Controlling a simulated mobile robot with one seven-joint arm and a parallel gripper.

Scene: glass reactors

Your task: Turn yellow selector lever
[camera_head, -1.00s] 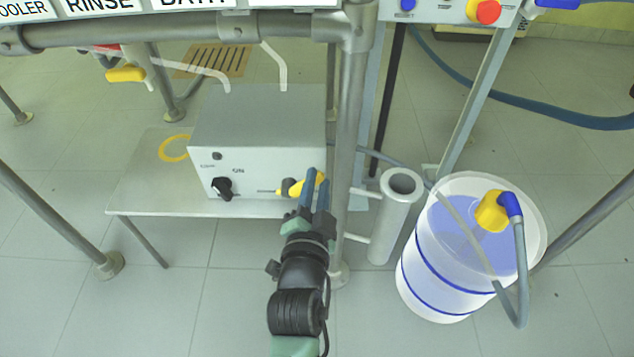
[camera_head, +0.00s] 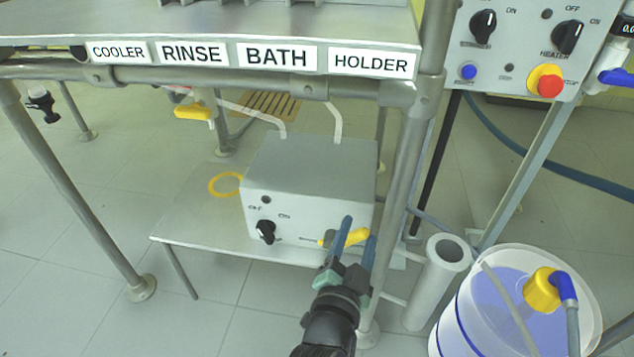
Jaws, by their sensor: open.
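The yellow selector lever (camera_head: 356,236) sits at the lower right of the front face of the grey box, its handle slanting slightly up to the right. My gripper (camera_head: 358,230) reaches up to it from below, with its blue fingers spread apart. The left finger crosses in front of the lever, and yellow shows in the gap between the fingers. The right finger is by the lever's right end. I cannot tell whether either finger touches it. The lever's pivot is partly hidden by the fingers.
The grey box (camera_head: 315,160) stands on a low metal shelf (camera_head: 190,225) and has a black knob (camera_head: 265,231). A frame post (camera_head: 402,170) and a grey cylinder (camera_head: 437,282) are close on the right. A bucket (camera_head: 470,318) of bluish liquid stands at the lower right.

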